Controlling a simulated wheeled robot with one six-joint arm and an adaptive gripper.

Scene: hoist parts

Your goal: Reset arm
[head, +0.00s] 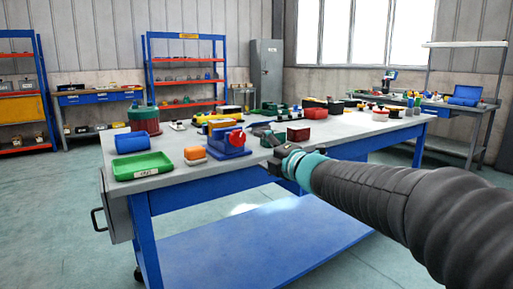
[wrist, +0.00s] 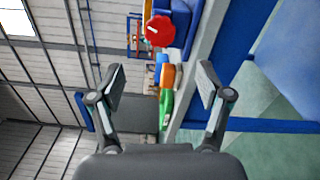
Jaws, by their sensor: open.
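My gripper (head: 272,143) is at the end of my dark arm, which reaches in from the right in the head view. It is over or just in front of the near edge of the workbench (head: 205,182); I cannot tell which. In the wrist view my gripper (wrist: 160,80) has its two fingers spread wide, with nothing held between them. That view is turned sideways. Beyond the fingers it shows a red knob (wrist: 159,30) on a blue device (wrist: 187,14), an orange block (wrist: 167,74) and a green tray (wrist: 168,104), all apart from the fingers.
On the bench, the labelled green tray (head: 143,166), a blue cylinder (head: 133,140), the orange block (head: 195,153) and the blue device (head: 228,146) stand left of my gripper. A dark red block (head: 298,134) is close by. Several parts lie behind. Floor in front is clear.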

